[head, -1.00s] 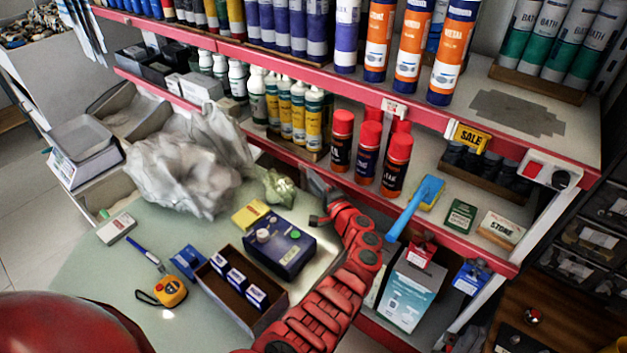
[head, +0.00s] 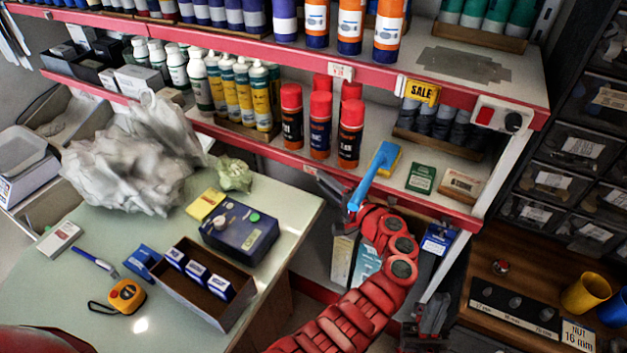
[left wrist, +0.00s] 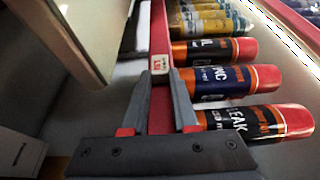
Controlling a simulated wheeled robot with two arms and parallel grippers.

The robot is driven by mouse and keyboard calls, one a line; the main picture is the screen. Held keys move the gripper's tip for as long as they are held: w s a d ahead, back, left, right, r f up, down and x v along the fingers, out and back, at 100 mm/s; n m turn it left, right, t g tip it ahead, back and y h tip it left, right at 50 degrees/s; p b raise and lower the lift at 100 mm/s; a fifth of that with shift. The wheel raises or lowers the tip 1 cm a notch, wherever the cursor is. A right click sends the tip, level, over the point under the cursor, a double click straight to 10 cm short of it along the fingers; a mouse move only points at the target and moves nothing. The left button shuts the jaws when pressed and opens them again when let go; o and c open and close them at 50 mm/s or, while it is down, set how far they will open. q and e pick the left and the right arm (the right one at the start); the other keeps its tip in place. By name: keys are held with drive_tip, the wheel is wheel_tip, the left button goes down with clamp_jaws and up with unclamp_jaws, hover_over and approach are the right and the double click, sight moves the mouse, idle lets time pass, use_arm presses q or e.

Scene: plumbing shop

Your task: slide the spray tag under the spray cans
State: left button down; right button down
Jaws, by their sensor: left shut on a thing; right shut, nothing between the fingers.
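The red-capped spray cans stand upright on the lower shelf, with a front row of black (head: 291,118), blue (head: 321,128) and black (head: 350,135) cans. They show on their sides in the left wrist view (left wrist: 222,82). The spray tag (left wrist: 158,75), small and white with red print, is at the red shelf edge, between my left fingertips. My right gripper (head: 432,313) is low at the right, shut and empty, partly hidden.
White and yellow bottles (head: 240,90) stand left. The counter (head: 70,290) holds a dark blue box (head: 240,235) and an open tray (head: 223,312).

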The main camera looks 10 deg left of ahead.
use_arm(q)
drive_tip(key=shift+d, duration=0.1)
drive_tip(key=c, duration=0.7)
unclamp_jaws()
